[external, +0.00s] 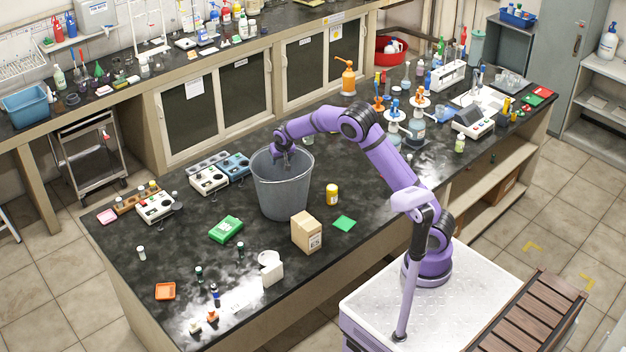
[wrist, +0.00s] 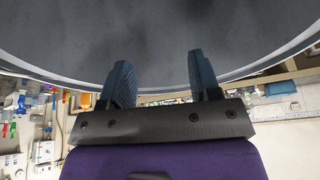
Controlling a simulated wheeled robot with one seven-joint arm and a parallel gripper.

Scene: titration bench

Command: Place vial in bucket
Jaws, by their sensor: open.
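The grey metal bucket (external: 282,190) stands upright on the dark bench. My gripper (external: 287,156) is at the bucket's mouth, near its far rim. In the wrist view my gripper (wrist: 162,78) has its two dark fingers spread apart with nothing visible between them. The bucket's smooth grey inside wall (wrist: 160,35) fills the top of that view, beyond the fingertips. No vial shows inside, but the bucket's floor is hidden. A small white-capped vial (external: 141,252) stands at the bench's left. I cannot tell whether it is the task's vial.
A cardboard box (external: 306,232), a yellow bottle (external: 332,194) and a green box (external: 226,229) stand near the bucket. White instruments (external: 208,179) sit to its left. Glassware and a balance (external: 473,122) crowd the right end. Small bottles stand at the front left.

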